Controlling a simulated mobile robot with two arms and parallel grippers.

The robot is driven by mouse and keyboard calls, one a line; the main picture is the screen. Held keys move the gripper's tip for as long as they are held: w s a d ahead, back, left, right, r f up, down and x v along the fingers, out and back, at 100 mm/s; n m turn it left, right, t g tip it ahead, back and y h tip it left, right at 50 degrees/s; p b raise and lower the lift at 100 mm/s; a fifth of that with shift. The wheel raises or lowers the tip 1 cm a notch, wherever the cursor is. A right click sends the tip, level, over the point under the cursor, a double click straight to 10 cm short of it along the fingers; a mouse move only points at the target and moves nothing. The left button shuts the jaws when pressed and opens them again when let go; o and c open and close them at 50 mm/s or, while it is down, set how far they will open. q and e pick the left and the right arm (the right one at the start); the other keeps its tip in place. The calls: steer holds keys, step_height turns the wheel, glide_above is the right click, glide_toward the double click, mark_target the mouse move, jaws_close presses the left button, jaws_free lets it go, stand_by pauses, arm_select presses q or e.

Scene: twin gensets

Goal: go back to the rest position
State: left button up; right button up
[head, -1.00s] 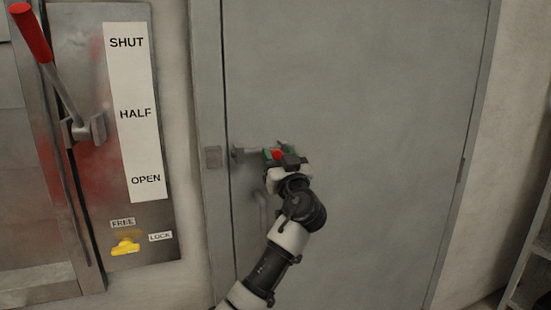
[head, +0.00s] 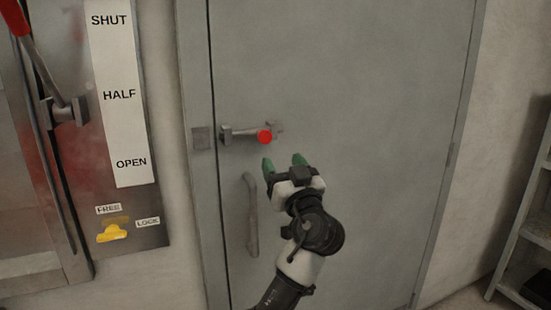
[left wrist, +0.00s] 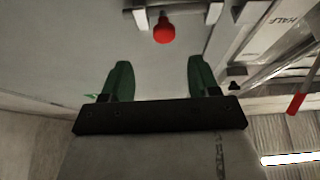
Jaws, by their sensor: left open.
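My left gripper (head: 284,163) is open and empty, with green fingers apart, just below and to the right of the door handle's red end. The door handle (head: 243,133) is a roughly level metal lever with a red knob (head: 265,137) on the grey door (head: 350,100). In the left wrist view, the green fingers (left wrist: 158,80) stand apart with nothing between them, and the red knob (left wrist: 164,30) is beyond the tips. My right gripper does not show in either view.
A vertical pull bar (head: 251,215) is on the door below the handle. At left, a panel holds a red-gripped lever (head: 15,15), a SHUT/HALF/OPEN label strip (head: 118,95) and a yellow knob (head: 112,233). A shelf rack (head: 530,225) stands at the far right.

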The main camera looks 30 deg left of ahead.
arm_select(q)
steer(key=shift+s+d+f, duration=0.15)
steer(key=shift+s+d, duration=0.2)
